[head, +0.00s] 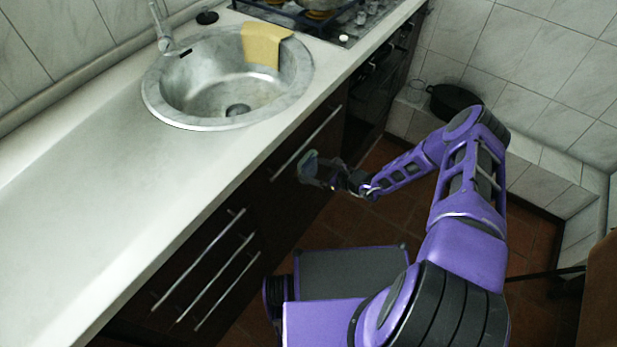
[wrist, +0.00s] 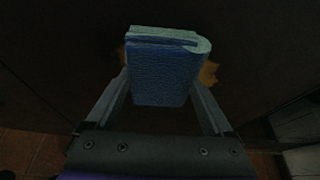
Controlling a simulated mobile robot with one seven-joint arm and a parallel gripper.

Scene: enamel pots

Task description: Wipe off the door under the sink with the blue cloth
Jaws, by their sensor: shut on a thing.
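The blue cloth (wrist: 165,75), a folded pad with a paler top edge, is pinched between the two fingers of my gripper (wrist: 160,92). In the wrist view it is in front of the dark door (wrist: 60,50). An orange-brown stain (wrist: 209,73) on the door shows at both sides of the cloth, which hides its middle. In the head view my gripper (head: 322,174) is below the sink (head: 160,105), beside the dark door under it (head: 283,195). I cannot tell whether the cloth touches the door.
A long bar handle (head: 305,144) crosses the upper part of the door, close above my gripper. Drawers with several bar handles (head: 215,262) are to the left. A yellow cloth (head: 265,45) hangs over the sink rim. A black pot (head: 453,102) stands at the back right.

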